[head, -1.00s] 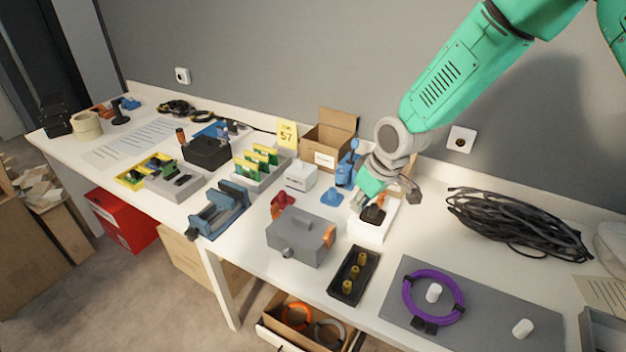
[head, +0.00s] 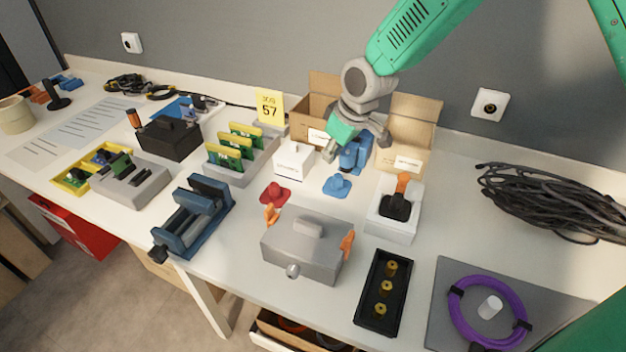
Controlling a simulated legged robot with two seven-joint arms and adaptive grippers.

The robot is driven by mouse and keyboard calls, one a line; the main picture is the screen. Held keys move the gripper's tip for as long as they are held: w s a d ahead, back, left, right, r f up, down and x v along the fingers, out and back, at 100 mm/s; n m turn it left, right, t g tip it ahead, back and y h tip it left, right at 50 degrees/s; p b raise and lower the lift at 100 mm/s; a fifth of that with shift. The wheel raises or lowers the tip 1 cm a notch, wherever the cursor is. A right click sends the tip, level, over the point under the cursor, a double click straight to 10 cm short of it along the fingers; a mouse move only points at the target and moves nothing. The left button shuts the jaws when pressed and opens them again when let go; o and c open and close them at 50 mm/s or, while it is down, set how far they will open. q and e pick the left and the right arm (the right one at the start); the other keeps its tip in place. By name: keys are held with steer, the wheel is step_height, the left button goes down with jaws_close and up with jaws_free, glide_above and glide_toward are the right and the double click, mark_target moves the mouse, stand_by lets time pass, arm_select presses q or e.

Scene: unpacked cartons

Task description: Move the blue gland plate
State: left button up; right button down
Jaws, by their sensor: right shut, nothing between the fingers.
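The small blue piece with a raised round middle (head: 337,185), which looks like the blue gland plate, lies flat on the white table, right of a similar red piece (head: 275,193). My right gripper (head: 355,143) hangs above and behind it, in front of the open cartons, shut and empty. It is apart from the blue piece. A taller blue device (head: 356,157) stands just behind the piece and is partly hidden by my gripper. My left gripper is not in view.
A white box with a black-and-orange switch (head: 393,222) stands to the right. A grey box (head: 306,247) and a black tray with brass parts (head: 383,292) stand in front. Open cartons (head: 414,125) stand behind. Bare table (head: 450,210) lies left of the black cable coil (head: 550,205).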

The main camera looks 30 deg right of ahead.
mark_target(317, 184)
steer(key=shift+x, duration=0.85)
steer(key=x, duration=0.4)
steer(key=b+x, duration=0.1)
steer(key=x, duration=0.2)
steer(key=shift+w+d+f, duration=0.1)
steer(key=shift+d+f, duration=0.05)
steer(key=shift+d, duration=0.1)
steer(key=shift+w+a+f, duration=0.2)
steer(key=shift+a+f, duration=0.05)
steer(key=shift+f, duration=0.35)
steer(key=shift+d, duration=0.1)
